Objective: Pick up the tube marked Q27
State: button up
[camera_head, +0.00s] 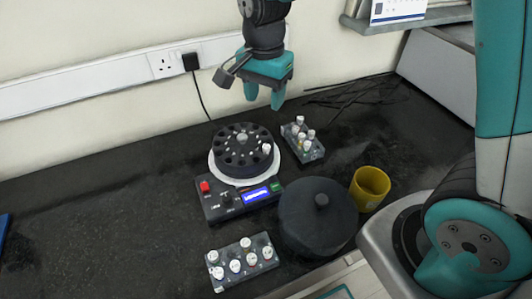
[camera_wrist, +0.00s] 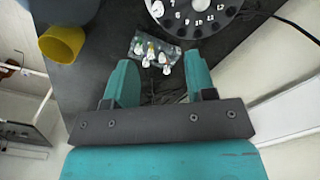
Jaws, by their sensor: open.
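Several white-capped tubes stand in a grey rack (camera_head: 241,263) at the front and in a second grey rack (camera_head: 315,150) right of the centrifuge. The marks on the caps are too small to read, so I cannot tell which tube is Q27. A centrifuge (camera_head: 212,207) has a dark round rotor (camera_head: 230,150) with a white-capped tube (camera_head: 267,148) in it. My gripper (camera_head: 264,102) is open and empty, high above the back of the bench. In the wrist view, the second rack (camera_wrist: 180,54) lies beyond and between my open fingers (camera_wrist: 160,82).
A dark round lid (camera_head: 310,225) with a knob lies right of the centrifuge. A yellow cup (camera_head: 370,188) stands beside it. A wall socket (camera_head: 163,65) with a plug and cable is behind. A shelf (camera_head: 425,19) is at upper right.

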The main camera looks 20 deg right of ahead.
send_over(267, 146)
jog(key=f, duration=0.9)
jog(key=shift+w+a+f+p, duration=0.1)
jog(key=shift+a+f+p, duration=0.1)
jog(key=shift+f+p, duration=0.15)
jog(key=shift+d+f+p, duration=0.15)
jog(key=shift+f+p, duration=0.55)
jog(key=shift+f, duration=1.95)
grip_shut()
